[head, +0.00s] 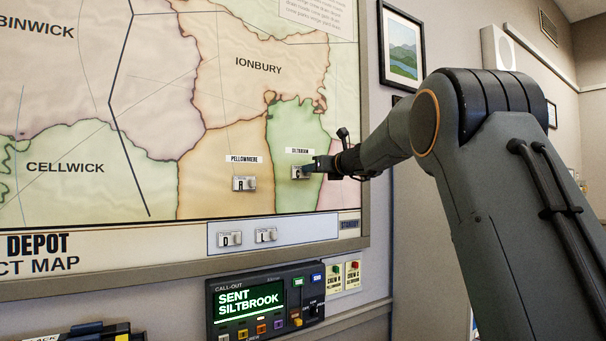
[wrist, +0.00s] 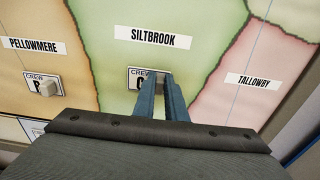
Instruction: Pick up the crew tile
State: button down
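A small white crew tile marked with what looks like a C (head: 297,173) sits on the green Siltbrook area of the wall map, just under its name label. In the wrist view the crew tile (wrist: 135,78) is partly hidden behind my fingers. My gripper (head: 312,168) reaches it from the right. In the wrist view the two blue fingers of my gripper (wrist: 159,82) are close together on either side of the tile's grey knob and appear shut on it. The tile is flat against the map.
An R tile (head: 244,184) is on Pellowmere, to the left. Two more tiles (head: 230,239) (head: 265,235) sit on a pale strip below. A call-out box (head: 264,300) reading "SENT SILTBROOK" is mounted under the map. The map frame (head: 366,120) stands out at the right.

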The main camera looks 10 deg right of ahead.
jog(key=shift+r, duration=0.15)
jog(key=r, duration=0.6)
jog(key=shift+s+r, duration=0.2)
jog(key=shift+r, duration=0.05)
jog(key=shift+s+d+r+b, duration=0.15)
jog(key=shift+s+d+b, duration=0.05)
jog(key=shift+b, duration=0.15)
jog(key=b+v, duration=0.6)
jog(key=v, duration=1.3)
jog(key=shift+f, duration=0.45)
